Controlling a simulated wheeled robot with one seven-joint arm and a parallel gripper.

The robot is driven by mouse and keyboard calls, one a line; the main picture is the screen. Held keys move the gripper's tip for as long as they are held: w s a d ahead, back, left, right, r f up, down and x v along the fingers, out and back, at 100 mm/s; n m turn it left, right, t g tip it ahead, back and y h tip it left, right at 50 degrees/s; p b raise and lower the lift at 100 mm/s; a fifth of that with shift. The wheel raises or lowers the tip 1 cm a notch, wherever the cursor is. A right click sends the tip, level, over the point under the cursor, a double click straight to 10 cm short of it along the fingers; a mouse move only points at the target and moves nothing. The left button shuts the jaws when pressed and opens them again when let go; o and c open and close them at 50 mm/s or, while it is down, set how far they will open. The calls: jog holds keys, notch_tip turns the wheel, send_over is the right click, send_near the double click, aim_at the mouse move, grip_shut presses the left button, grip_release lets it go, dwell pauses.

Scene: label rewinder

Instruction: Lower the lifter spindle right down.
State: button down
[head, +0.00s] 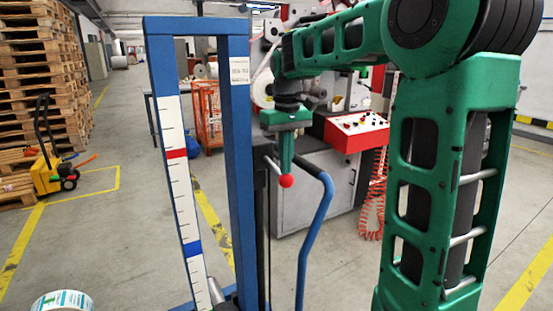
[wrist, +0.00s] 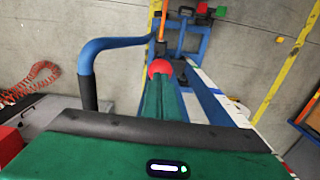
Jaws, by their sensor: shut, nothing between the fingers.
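The lifter has a blue mast (head: 238,150) with a white scale (head: 178,190) bearing a red band and a blue band. A red ball knob (head: 286,181) sits on a short lever right of the mast. My green gripper (head: 286,170) points down with its fingers shut and empty, its tips at the top of the knob. In the wrist view the knob (wrist: 160,68) shows just beyond the fingertips (wrist: 158,82); I cannot tell if they touch. A grey cylindrical part (head: 226,292), perhaps the spindle, shows low by the scale's foot, mostly hidden.
The lifter's bent blue handle (head: 318,220) stands close right of my gripper. A grey cabinet with a red control box (head: 356,131) and coiled red hose (head: 374,195) is behind. A label roll (head: 62,302) is at lower left. A yellow pallet truck (head: 46,170) and pallets stand farther left.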

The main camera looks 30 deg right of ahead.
dwell(0.3)
notch_tip(320, 180, up, 9)
dwell(0.6)
dwell(0.4)
